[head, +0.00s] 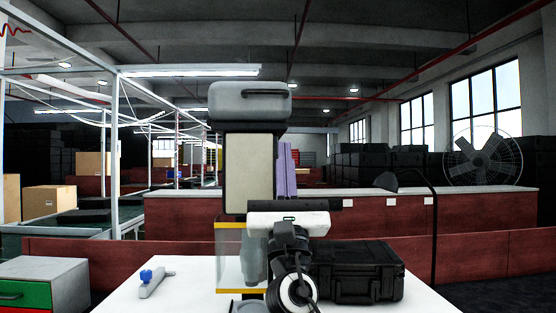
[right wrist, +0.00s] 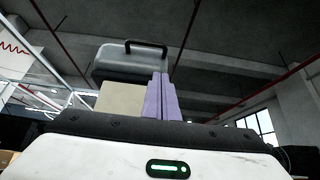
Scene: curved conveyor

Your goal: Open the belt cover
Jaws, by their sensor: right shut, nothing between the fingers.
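A grey rounded cover (head: 250,107) with a dark handle sits on a tall beige-fronted unit (head: 249,174) at the centre; I take it for the belt cover. It lies flat and looks closed. In the right wrist view the cover (right wrist: 130,68) is up and to the left, with its handle at its top right. My right gripper (head: 286,146) points upward with its purple fingers together and empty. The fingers also show in the right wrist view (right wrist: 160,76). My left gripper is not in view.
A clear yellow-edged box (head: 228,255) stands below the unit. A black case (head: 356,271) is right of my right arm on the white table (head: 200,295). A small grey item with a blue knob (head: 152,281) lies left. A drawer cabinet (head: 40,268) is at the left edge.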

